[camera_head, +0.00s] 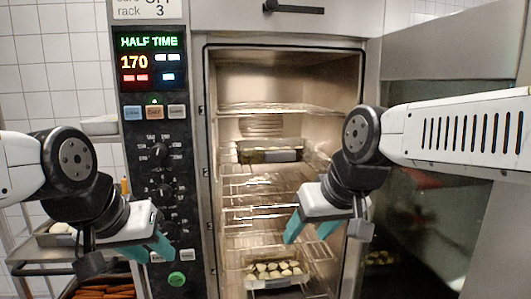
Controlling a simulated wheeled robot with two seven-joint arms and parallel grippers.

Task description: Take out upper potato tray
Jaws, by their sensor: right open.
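The oven stands open. An upper tray (270,156) with dark edges sits on a rack in its upper half; its contents are hard to make out. A lower tray (262,284) holds several pale potato pieces near the oven's bottom. My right gripper (308,236) is open and empty in front of the oven opening, below the upper tray and above the lower one in the picture. My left gripper (155,248) is in front of the control panel, left of the opening; its teal fingers overlap, so their gap is unclear.
Several wire racks (262,188) cross the oven between the trays. The oven door (430,215) is swung open to the right, behind my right arm. A control panel (157,150) with knobs is on the left. A trolley with carrots (105,292) stands at lower left.

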